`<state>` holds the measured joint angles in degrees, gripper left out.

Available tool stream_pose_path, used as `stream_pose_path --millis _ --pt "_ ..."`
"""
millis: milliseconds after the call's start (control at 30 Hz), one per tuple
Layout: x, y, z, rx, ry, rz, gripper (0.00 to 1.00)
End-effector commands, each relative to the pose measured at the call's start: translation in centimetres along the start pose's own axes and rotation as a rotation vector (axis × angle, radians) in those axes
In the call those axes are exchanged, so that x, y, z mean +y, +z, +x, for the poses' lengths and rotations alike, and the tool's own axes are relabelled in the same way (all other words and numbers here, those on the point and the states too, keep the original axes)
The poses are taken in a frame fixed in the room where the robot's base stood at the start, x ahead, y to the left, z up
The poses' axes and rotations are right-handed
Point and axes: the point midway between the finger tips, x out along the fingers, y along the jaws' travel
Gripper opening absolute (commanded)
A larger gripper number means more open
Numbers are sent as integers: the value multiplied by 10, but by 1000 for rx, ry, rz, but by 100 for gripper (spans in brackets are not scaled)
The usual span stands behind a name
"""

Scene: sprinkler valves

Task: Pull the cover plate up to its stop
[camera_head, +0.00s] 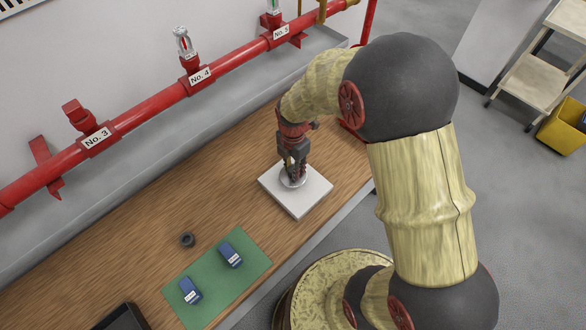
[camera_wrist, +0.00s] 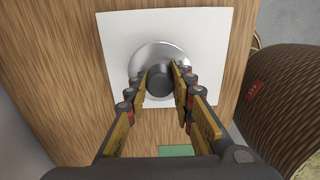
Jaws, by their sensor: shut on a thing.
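The cover plate is a round silver disc with a dark knob at its centre, seen in the wrist view (camera_wrist: 152,52). It is over a white square block (camera_wrist: 115,60) on the wooden bench. In the head view the disc (camera_head: 284,182) shows at my fingertips, partly hidden by them. My gripper (camera_wrist: 160,74) points down at the plate and is shut on its dark knob (camera_wrist: 160,84), one finger on each side. It also shows in the head view (camera_head: 294,172). I cannot tell whether the disc touches the block.
A red pipe (camera_head: 145,112) with sprinkler fittings runs along the wall behind the bench. A dark ring (camera_head: 187,240) lies on the wood. A green mat (camera_head: 203,300) holds two blue boxes (camera_head: 231,254). A black tray (camera_head: 122,318) is at the bottom left.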

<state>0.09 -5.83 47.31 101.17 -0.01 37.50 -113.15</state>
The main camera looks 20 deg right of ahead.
Motion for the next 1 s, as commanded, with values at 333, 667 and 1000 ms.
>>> stream_pose_path --millis 333,667,1000 --pt "3 1 -6 -3 8 0 29" --pt "2 1 -3 -2 4 0 43" --pt "2 1 -13 -2 5 0 43"
